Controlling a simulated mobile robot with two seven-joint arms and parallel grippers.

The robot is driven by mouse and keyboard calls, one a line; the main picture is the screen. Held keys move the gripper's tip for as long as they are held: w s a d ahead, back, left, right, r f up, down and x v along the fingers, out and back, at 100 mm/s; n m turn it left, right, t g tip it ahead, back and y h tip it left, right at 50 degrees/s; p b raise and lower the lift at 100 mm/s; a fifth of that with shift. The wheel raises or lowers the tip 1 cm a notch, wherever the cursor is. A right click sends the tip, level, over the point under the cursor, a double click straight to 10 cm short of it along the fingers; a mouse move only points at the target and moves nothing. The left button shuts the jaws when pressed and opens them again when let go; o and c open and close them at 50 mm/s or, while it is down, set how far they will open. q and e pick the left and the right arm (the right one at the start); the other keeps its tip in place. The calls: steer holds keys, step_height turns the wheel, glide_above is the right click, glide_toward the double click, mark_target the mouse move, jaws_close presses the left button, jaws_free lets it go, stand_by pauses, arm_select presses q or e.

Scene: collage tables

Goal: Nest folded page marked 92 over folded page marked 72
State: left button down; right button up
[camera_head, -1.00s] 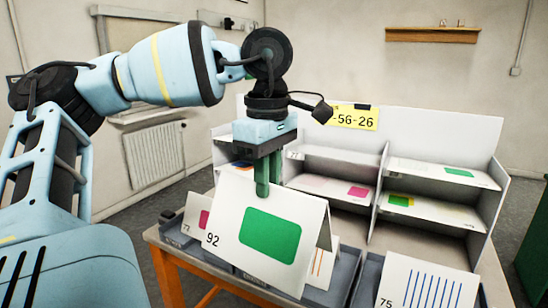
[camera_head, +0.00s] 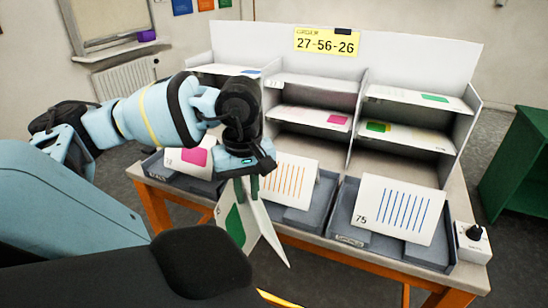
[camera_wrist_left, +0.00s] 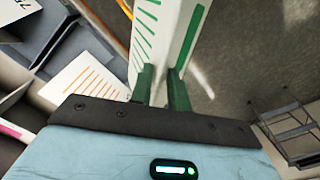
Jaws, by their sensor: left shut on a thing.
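My left gripper (camera_head: 247,188) is shut on the top fold of the folded page marked 92 (camera_head: 257,212), a white tent with a green block. It hangs tilted in front of the table's front edge, its panels spread. In the left wrist view the gripper (camera_wrist_left: 160,88) pinches this page (camera_wrist_left: 160,35), showing green stripes on one panel and a green block on another. A white folded page with a magenta block (camera_head: 194,157) stands in the left tray, partly behind my arm; its small number looks like 72 but is too small to be sure. My right gripper is out of view.
An orange-striped page (camera_head: 291,181) stands in the middle tray, close behind the held page. The blue-striped page 75 (camera_head: 398,208) stands in the right tray. A white shelf unit (camera_head: 355,110) with flat cards stands behind.

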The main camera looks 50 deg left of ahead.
arm_select(q)
steer(key=d+f+m, duration=0.2)
steer(key=d, duration=0.1)
steer(key=w+d+f+m, duration=0.1)
steer(key=d+f+m, duration=0.1)
steer(key=d, duration=0.1)
steer(key=w+d+f+m, duration=0.1)
steer(key=d+m, duration=0.2)
steer(key=shift+d+f, duration=0.35)
steer(key=shift+f, duration=0.05)
steer(key=d+f+m, duration=0.1)
steer(key=d+m, duration=0.6)
steer(key=d, duration=0.3)
steer(key=shift+w+f, duration=0.35)
steer(key=shift+f, duration=0.05)
